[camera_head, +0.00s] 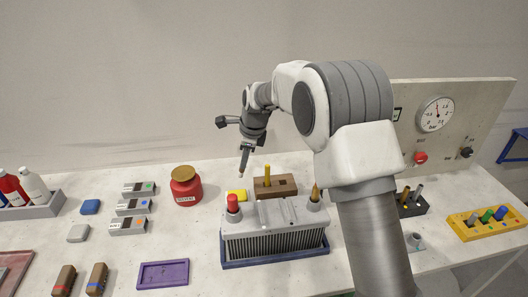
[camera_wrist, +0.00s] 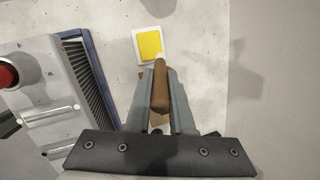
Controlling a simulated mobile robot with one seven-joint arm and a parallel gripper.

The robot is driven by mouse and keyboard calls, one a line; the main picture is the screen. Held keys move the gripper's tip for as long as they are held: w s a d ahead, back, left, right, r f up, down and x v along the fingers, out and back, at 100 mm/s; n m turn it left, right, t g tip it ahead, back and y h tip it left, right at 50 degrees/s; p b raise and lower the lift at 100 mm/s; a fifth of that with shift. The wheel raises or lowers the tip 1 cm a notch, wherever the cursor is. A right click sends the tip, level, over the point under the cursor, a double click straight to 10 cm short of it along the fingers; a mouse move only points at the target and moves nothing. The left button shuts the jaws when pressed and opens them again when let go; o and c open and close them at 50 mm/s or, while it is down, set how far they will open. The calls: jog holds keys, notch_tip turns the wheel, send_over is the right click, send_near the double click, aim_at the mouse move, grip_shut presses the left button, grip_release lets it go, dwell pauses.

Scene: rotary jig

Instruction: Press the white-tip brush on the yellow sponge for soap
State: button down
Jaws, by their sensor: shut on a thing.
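My gripper (camera_head: 246,149) is shut on the brush, a brown stick (camera_wrist: 160,88) with a pale tip (camera_wrist: 160,56). In the head view the brush (camera_head: 243,164) hangs nearly upright, with its lower end above the bench. The yellow sponge (camera_wrist: 150,45) lies on a white square base, just ahead of the fingers (camera_wrist: 160,95) in the wrist view. There the tip overlaps the sponge's lower right edge. In the head view the sponge (camera_head: 236,195) shows below the brush, with a visible gap, partly hidden by the red cap.
A battery-like grey block (camera_head: 275,230) with a red cap (camera_head: 233,203) stands in front of the sponge. A brown holder (camera_head: 284,183) with a yellow-tipped stick is to its right. A red jar (camera_head: 185,188) stands left. The bench's front left has free room between items.

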jog(key=s+b+x, duration=0.1)
jog(key=b+x, duration=0.4)
jog(key=x, duration=0.2)
jog(key=shift+s, duration=0.5)
jog(key=shift+f, duration=0.8)
dwell(1.6)
jog(key=shift+r, duration=0.1)
notch_tip(320, 180, up, 7)
jog(key=p, duration=0.5)
dwell(0.3)
dwell(0.5)
